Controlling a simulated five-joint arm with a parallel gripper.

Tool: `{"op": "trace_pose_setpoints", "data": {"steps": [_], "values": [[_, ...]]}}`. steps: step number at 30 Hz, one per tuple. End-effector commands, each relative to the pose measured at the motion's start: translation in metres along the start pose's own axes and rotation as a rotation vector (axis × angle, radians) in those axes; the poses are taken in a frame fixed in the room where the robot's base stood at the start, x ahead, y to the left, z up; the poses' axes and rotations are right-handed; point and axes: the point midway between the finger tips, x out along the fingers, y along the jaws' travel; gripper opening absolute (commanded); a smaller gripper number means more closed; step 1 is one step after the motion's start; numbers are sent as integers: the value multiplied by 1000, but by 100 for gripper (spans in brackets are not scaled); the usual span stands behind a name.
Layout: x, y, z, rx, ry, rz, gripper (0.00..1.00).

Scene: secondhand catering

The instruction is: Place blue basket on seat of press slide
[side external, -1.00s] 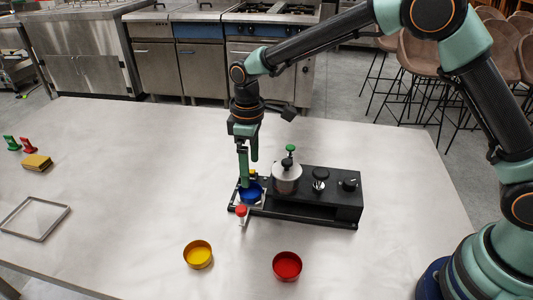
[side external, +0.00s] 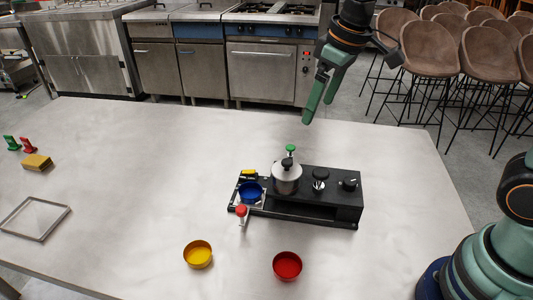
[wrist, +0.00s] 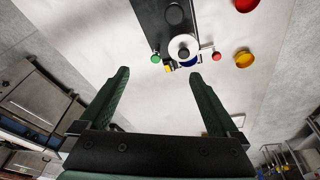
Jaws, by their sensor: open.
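The blue basket (side external: 249,193) sits on the light seat of the press slide (side external: 240,206), at the left end of the black press (side external: 318,205). In the wrist view, a little of the blue basket (wrist: 190,64) shows beside the silver press head (wrist: 184,49), which hides the rest. My gripper (side external: 313,103) is raised above and behind the press, up and to the right of the basket. It is open and empty, with its two fingers (wrist: 158,75) spread apart in the wrist view.
A yellow bowl (side external: 198,254) and a red bowl (side external: 287,266) stand in front of the press. A red-topped knob (side external: 241,212) and a green-topped knob (side external: 290,150) flank it. A grey frame (side external: 34,218) and a yellow block (side external: 36,162) lie at left. Wide table areas are clear.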

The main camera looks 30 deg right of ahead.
Motion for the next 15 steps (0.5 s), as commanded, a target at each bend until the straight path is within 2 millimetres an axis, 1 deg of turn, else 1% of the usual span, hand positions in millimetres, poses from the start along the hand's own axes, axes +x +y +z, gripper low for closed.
{"op": "trace_pose_setpoints", "data": {"steps": [1,3,6,9,12,15], "values": [[-10,6,14,45,32,13,97],[-18,12,32,103,67,27,97],[-25,19,57,182,116,46,97],[-28,24,78,250,160,62,97],[-27,26,94,301,191,74,97],[-26,28,103,330,210,81,97]]}}
